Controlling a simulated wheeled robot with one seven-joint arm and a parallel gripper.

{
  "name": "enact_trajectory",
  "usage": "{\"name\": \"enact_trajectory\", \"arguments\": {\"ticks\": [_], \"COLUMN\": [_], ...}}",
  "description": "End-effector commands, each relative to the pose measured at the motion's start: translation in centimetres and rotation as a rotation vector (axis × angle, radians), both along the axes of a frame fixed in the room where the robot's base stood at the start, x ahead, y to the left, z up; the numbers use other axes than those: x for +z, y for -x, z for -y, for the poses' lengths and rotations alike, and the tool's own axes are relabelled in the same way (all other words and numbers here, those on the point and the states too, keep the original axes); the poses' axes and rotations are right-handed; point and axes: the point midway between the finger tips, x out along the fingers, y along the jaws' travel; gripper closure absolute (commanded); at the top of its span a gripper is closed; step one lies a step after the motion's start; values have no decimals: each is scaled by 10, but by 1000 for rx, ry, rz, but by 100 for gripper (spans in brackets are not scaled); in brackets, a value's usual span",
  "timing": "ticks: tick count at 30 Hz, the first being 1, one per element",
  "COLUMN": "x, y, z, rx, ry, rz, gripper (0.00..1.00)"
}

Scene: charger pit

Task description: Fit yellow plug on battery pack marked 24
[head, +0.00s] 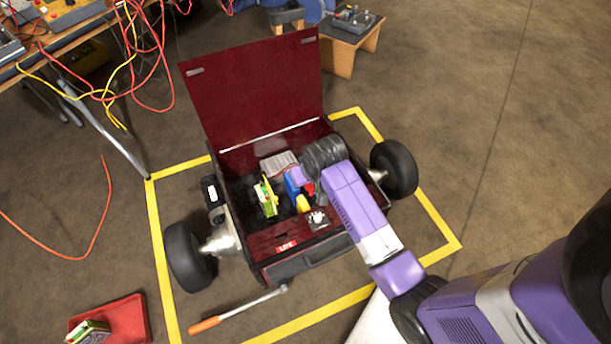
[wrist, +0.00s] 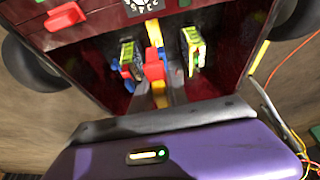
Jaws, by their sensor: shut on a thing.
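My gripper (head: 301,196) reaches down into the open dark red box from the right. It is shut on the yellow plug (head: 303,204), which shows at the fingertips; in the wrist view the plug (wrist: 154,33) lies beyond red and blue parts. One green-and-yellow battery pack (head: 266,199) stands upright left of my gripper; it also shows in the wrist view (wrist: 193,48). A second pack (wrist: 128,57) stands on the other side, mostly hidden by my arm in the head view. I cannot read the pack numbers, or tell whether the plug touches a pack.
The wheeled box has its lid (head: 255,90) raised at the back. A grey block (head: 279,164) lies inside, and a dial (head: 318,218) is near the front wall. An orange-handled bar (head: 238,309) and a red tray (head: 112,322) are on the floor. Cables hang at upper left.

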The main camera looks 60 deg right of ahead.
Motion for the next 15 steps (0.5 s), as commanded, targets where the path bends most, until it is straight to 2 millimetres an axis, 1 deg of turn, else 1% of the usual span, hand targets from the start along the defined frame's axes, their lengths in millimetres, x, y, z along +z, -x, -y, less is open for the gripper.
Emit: {"name": "enact_trajectory", "arguments": {"ticks": [1, 15], "x": [-6, -40], "y": [0, 0], "z": [0, 0], "rx": [0, 0], "ry": [0, 0], "rz": [0, 0], "gripper": [100, 100]}}
